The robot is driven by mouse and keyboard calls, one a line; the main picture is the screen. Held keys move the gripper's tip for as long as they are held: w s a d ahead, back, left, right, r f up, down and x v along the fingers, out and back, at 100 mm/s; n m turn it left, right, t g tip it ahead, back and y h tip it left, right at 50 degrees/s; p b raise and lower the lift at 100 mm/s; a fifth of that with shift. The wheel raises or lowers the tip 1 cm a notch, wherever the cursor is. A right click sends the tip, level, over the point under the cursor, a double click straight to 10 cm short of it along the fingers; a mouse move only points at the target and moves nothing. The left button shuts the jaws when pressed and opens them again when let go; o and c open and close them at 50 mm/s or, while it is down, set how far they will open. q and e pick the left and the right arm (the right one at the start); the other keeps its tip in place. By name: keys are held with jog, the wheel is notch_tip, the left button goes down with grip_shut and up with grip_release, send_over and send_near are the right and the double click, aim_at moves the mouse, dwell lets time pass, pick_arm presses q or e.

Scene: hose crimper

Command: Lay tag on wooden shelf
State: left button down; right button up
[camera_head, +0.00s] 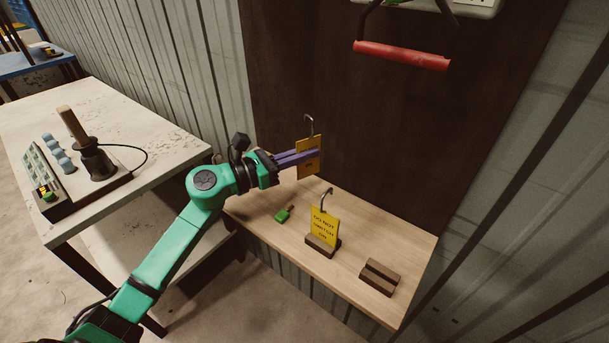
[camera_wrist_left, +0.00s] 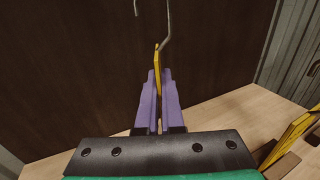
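A yellow tag (camera_head: 309,164) with a metal hook at its top is between the purple fingers of my left gripper (camera_head: 297,157). In the left wrist view the fingers (camera_wrist_left: 159,98) are closed on the tag (camera_wrist_left: 158,62), which is seen edge-on with its hook rising above. The tag is upright and held above the back of the wooden shelf (camera_head: 355,233). A second yellow tag (camera_head: 324,226) with black text and a hook stands in a dark wooden block on the shelf. My right gripper is not in view.
Another wooden block (camera_head: 380,277), with no tag in it, sits at the shelf's right. A small green object (camera_head: 283,213) lies at its left. A red handle (camera_head: 402,55) hangs above. A white table (camera_head: 100,204) with a control box stands at left.

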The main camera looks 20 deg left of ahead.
aim_at(304, 177)
pick_arm(q)
notch_tip(304, 177, down, 5)
jog(key=shift+f, duration=0.15)
jog(key=shift+f+b, duration=0.15)
jog(key=shift+b, duration=0.3)
jog(key=c, duration=1.1)
grip_release()
jog(key=shift+o, duration=0.2)
jog(key=shift+a+r+p, duration=0.1)
jog(key=shift+r+p, duration=0.15)
jog(key=shift+p, duration=0.1)
jog(key=b+v, duration=0.3)
jog(key=v, duration=0.9)
